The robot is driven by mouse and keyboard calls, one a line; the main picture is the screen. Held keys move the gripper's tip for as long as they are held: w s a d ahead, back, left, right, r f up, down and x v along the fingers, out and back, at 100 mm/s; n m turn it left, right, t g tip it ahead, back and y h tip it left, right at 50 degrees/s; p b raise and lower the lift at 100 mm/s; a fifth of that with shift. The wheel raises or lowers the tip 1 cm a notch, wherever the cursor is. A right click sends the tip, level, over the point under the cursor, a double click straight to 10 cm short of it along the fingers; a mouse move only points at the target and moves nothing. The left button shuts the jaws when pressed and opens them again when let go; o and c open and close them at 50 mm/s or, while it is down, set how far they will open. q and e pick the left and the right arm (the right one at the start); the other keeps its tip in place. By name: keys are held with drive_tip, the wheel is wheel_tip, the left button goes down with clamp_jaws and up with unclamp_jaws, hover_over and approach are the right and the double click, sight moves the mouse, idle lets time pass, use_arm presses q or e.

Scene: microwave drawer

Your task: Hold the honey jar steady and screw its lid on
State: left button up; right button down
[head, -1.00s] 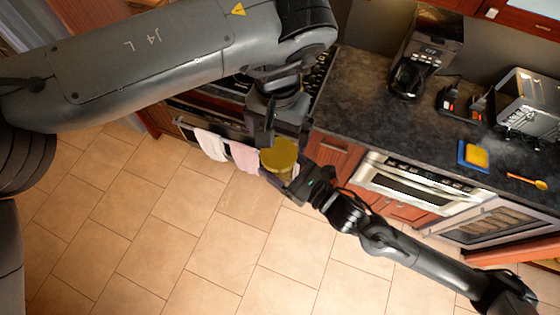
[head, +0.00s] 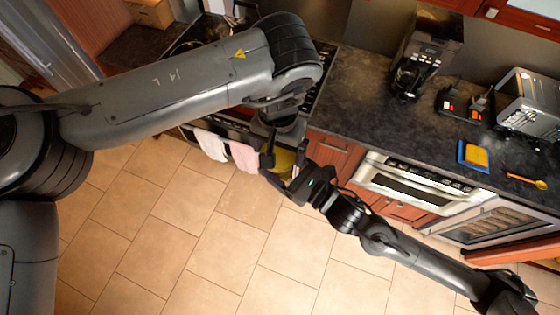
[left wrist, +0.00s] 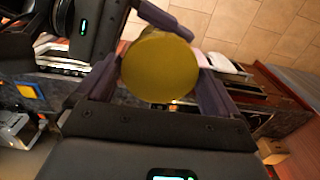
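The yellow lid (left wrist: 160,67) shows as a round disc, seen from above in the left wrist view. In the head view the yellow lid (head: 285,160) is partly covered by my left gripper (head: 283,158). My left gripper's fingers stand on opposite sides of it, very close to its edge; I cannot tell whether they press on it. My right gripper (head: 290,184) reaches in from the lower right and is shut around the honey jar just below the lid. The jar's body is mostly hidden, so how the lid sits on it cannot be seen.
Both grippers are above open tiled floor (head: 215,245), in front of the counter (head: 365,120). A stove with white and pink towels (head: 243,157) is behind to the left.

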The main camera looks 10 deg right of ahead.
use_arm(q)
drive_tip(key=c, duration=0.8)
drive_tip(key=m, duration=0.4)
drive_tip(key=shift+m, duration=0.4)
drive_tip(key=o, duration=1)
drive_tip(key=shift+c, duration=0.2)
wheel_tip(320, 180, up, 12)
